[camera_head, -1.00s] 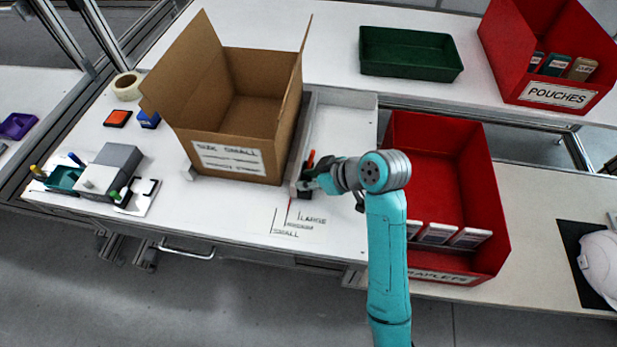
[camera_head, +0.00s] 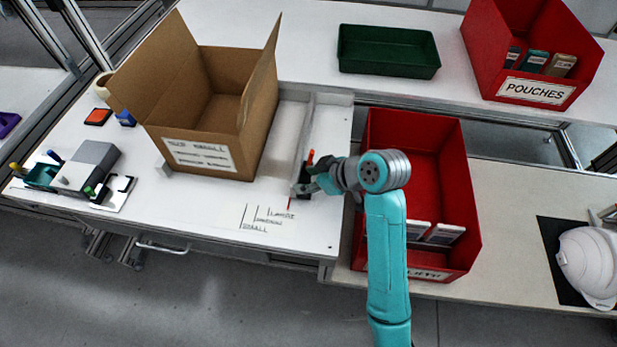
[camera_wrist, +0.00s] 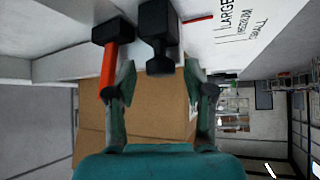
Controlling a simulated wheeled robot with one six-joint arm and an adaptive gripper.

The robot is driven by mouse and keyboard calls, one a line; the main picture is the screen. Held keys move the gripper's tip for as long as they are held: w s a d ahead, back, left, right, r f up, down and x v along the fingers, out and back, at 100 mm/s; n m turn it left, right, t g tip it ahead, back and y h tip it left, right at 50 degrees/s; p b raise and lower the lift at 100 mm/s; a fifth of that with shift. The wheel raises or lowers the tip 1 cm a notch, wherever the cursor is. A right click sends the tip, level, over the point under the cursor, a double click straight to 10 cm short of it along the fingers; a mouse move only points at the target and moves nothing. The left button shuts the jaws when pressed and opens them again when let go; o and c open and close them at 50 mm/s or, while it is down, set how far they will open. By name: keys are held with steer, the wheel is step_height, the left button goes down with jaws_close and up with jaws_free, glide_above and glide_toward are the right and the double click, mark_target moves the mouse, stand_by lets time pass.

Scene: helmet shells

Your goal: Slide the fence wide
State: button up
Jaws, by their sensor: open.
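The fence (camera_head: 303,140) is a long pale bar on the white table, to the right of the cardboard box, with a gap between them. At its front end is a black block with an upright orange-red lever (camera_head: 311,157); the lever also shows in the wrist view (camera_wrist: 108,70). A red pointer (camera_head: 290,203) lies right of the LARGE line of the printed scale (camera_head: 266,217). My gripper (camera_head: 314,186) is at the fence's front end. In the wrist view my gripper (camera_wrist: 160,85) is open, with a black knob (camera_wrist: 158,50) between or just beyond its fingertips; contact is unclear.
The open cardboard box (camera_head: 205,157) stands left of the fence. A red bin (camera_head: 455,190) with white packets is close on the right, partly behind my arm. A green tray (camera_head: 388,50) and red POUCHES bin (camera_head: 535,92) stand at the back.

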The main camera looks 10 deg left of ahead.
steer(key=v, duration=1.2)
steer(key=shift+s, duration=0.1)
